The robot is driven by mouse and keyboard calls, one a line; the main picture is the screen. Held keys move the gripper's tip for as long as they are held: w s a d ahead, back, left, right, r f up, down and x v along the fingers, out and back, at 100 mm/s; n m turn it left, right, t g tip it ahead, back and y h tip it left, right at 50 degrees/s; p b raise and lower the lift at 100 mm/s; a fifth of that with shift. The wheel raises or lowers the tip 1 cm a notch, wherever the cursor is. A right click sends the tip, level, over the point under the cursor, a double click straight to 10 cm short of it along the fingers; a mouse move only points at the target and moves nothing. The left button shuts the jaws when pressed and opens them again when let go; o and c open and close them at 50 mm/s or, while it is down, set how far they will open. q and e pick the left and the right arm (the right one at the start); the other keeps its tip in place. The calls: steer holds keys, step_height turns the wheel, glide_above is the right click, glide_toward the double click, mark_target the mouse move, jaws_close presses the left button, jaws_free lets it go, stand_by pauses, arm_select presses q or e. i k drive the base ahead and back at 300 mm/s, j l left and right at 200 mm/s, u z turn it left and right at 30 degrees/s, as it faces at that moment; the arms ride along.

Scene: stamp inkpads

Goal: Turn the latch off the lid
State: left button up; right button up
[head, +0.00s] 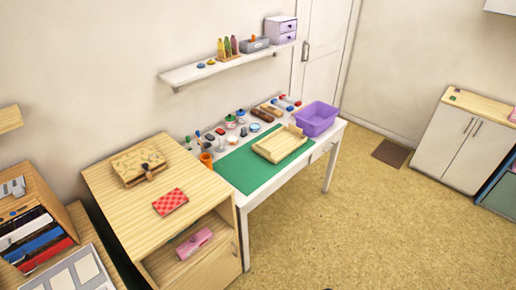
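A light wooden box (132,161) with a patterned, darker-edged lid lies on top of the wooden cabinet (112,202) at the left. A small brown piece (149,174), which looks like the latch, sits at the box's front edge. It is too small to tell which way it is turned. The lid looks closed. Neither of my grippers shows in the head view.
A red checkered item (170,202) lies in front of the box; a pink case (194,243) is on the shelf below. The white table (250,204) stands right with a green mat (235,172), wooden tray (281,151), purple bin (317,119) and several bottles. Open floor lies right.

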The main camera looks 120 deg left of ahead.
mark_target(144, 166)
steer(key=i+l+u, duration=0.1)
steer(key=u, duration=4.6)
steer(key=i+j, duration=0.1)
steer(key=i+j+z, duration=0.4)
